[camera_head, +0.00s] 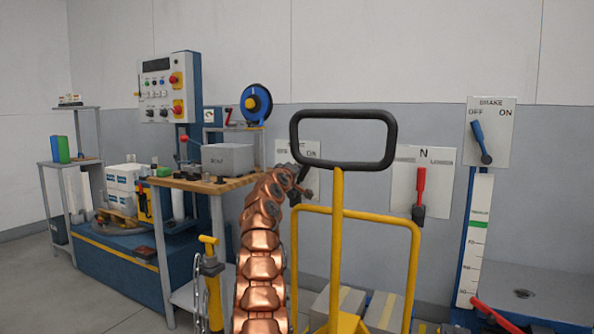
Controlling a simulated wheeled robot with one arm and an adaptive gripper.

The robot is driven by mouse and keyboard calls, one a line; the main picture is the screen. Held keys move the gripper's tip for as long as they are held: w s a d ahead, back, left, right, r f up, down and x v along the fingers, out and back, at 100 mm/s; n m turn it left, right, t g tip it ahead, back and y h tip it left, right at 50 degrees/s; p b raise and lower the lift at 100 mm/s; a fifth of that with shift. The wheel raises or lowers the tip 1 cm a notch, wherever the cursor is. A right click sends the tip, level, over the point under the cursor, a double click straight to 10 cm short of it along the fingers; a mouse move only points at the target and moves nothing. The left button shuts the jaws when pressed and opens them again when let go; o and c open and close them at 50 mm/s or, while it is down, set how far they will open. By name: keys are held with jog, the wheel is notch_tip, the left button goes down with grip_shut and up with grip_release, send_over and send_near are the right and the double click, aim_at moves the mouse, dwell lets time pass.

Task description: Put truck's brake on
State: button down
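A yellow hand truck (338,230) with a black loop handle (343,113) stands in front, right of my copper arm. Behind it, a white panel (312,153) is partly hidden; "ON" is legible on its right side. My gripper (303,190) is at the arm's end, in front of this panel's lower left, small and dark. I cannot tell its finger opening, whether it touches a lever, or this lever's position. A separate panel (491,104) at the right reads "BRAKE OFF ON"; its blue lever (479,138) leans up-left towards OFF. I cannot tell which brake is the truck's.
A panel marked N (408,175) has a red upright lever (420,186). A wooden-topped bench (205,185) with a grey box (228,158) stands left of my arm. Cartons (350,301) lie low behind the truck's frame. A red lever (497,317) shows at lower right.

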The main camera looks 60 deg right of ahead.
jog(key=shift+s+d+f, duration=0.1)
jog(key=shift+s+d, duration=0.1)
jog(key=w+p, duration=0.1)
jog(key=p, duration=0.1)
jog(key=w+r+p, duration=0.1)
jog(key=p, duration=0.1)
jog(key=w+r+p, duration=0.1)
jog(key=p, duration=0.2)
jog(key=shift+w+r, duration=0.25)
jog(key=shift+w, duration=0.15)
jog(key=b+v, duration=0.5)
jog(key=v, duration=0.5)
dwell(0.5)
jog(key=shift+f, duration=0.15)
jog(key=shift+w, duration=0.15)
dwell(0.4)
